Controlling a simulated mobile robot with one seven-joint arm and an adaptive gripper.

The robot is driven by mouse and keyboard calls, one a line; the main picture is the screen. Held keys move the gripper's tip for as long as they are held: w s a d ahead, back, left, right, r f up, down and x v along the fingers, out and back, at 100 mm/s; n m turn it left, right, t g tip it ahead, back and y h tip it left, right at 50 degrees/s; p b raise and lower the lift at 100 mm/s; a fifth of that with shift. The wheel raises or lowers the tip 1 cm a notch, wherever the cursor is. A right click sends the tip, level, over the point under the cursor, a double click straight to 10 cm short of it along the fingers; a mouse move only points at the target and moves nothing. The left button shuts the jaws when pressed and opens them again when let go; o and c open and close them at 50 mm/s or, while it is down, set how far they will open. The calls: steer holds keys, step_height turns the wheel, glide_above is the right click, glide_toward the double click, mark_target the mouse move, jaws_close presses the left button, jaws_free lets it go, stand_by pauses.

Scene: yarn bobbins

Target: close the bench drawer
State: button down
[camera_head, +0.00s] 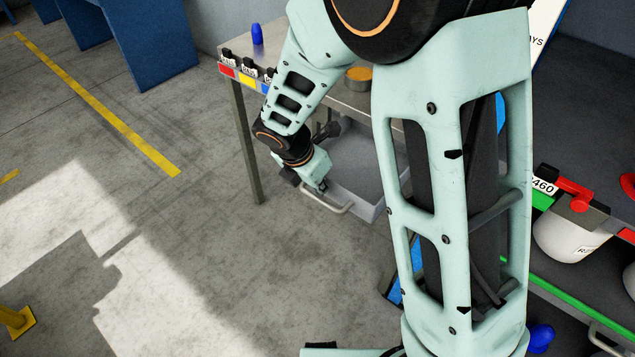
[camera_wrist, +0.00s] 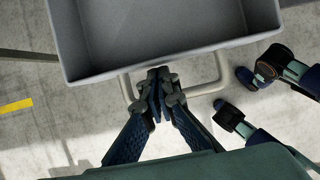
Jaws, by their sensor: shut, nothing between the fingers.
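The bench drawer (camera_head: 364,204) is pulled out from under the bench (camera_head: 345,97), and its grey inside looks empty. Its pale bar handle (camera_head: 333,205) sticks out from the front. My gripper (camera_head: 323,187) is shut at the drawer front, beside the handle. In the wrist view the drawer (camera_wrist: 205,47) fills the top. The closed fingertips of my gripper (camera_wrist: 160,78) are at its front wall, overlapping the space inside the handle loop (camera_wrist: 205,89). I cannot tell whether they touch the wall. My arm hides part of the drawer and bench in the head view.
A blue cone (camera_head: 257,34) and an orange-topped round thing (camera_head: 359,74) stand on the bench. Red, yellow and blue labels line its left edge. A bench leg (camera_head: 246,150) stands left of my gripper. White bobbins (camera_head: 572,236) hang at the right.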

steer(key=p, duration=0.9)
glide_above(369, 152)
steer(key=shift+a, duration=0.1)
steer(key=shift+r, duration=0.1)
steer(key=shift+w, duration=0.1)
